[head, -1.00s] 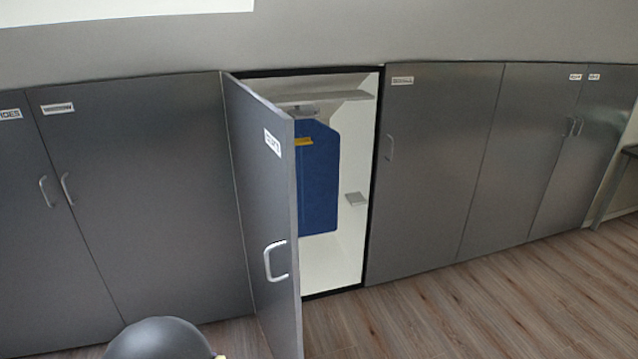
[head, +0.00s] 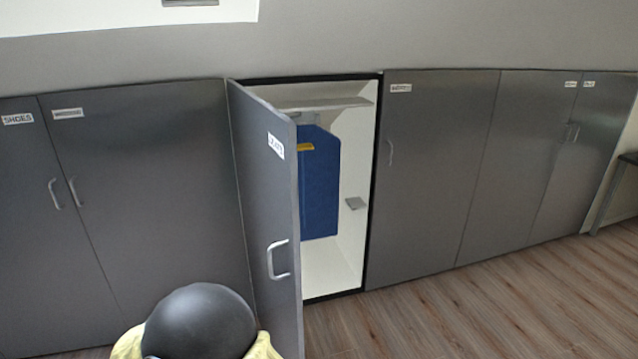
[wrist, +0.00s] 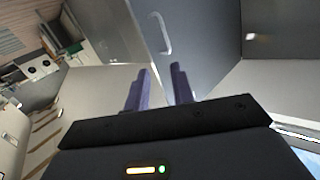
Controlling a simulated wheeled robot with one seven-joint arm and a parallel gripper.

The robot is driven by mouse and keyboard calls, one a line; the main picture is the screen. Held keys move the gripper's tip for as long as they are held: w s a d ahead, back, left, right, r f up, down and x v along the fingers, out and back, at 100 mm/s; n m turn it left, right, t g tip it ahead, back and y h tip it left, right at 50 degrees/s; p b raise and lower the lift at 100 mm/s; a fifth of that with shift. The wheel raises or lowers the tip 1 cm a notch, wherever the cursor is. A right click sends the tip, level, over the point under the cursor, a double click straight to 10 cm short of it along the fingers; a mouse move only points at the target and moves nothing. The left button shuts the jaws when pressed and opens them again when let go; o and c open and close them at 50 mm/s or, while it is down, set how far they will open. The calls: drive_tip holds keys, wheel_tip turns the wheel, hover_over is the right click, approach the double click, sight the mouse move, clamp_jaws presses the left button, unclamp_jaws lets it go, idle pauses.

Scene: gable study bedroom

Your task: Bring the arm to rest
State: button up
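My gripper (wrist: 162,85) shows in the wrist view. Its two purple-grey fingers stand apart with nothing between them. Beyond the fingertips is a grey door with a light handle (wrist: 160,35); the fingers do not appear to hold it. In the head view my rounded black and yellow arm part is at the bottom left, in front of the cupboards, and the gripper itself does not show there.
A grey cupboard door (head: 268,200) stands open toward me. Shut grey cupboards (head: 430,180) line both sides. The wooden floor (head: 480,310) at right is clear.

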drive_tip(key=w+d+r+n+g+y, duration=0.1)
drive_tip(key=w+d+y, duration=0.2)
drive_tip(key=w, duration=0.2)
drive_tip(key=w+d+r+n+y, duration=0.1)
drive_tip(key=w+d+y, duration=0.2)
drive_tip(key=w, duration=0.3)
drive_tip(key=d+n+g+y, duration=0.2)
drive_tip(key=d+g, duration=0.1)
drive_tip(key=d, duration=0.6)
drive_tip(key=s+d+f+n+g+h, duration=0.15)
drive_tip(key=s+d+g, duration=0.25)
drive_tip(key=s+d, duration=0.55)
drive_tip(key=s+d+f+g, duration=0.35)
drive_tip(key=s+d, duration=0.45)
drive_tip(key=d, duration=0.3)
wheel_tip(320, 180, up, 15)
drive_tip(key=g+p, duration=0.1)
drive_tip(key=p, duration=1.3)
drive_tip(key=shift+s+r+p, duration=0.15)
drive_tip(key=shift+s+p, duration=0.2)
drive_tip(key=shift+p, duration=0.05)
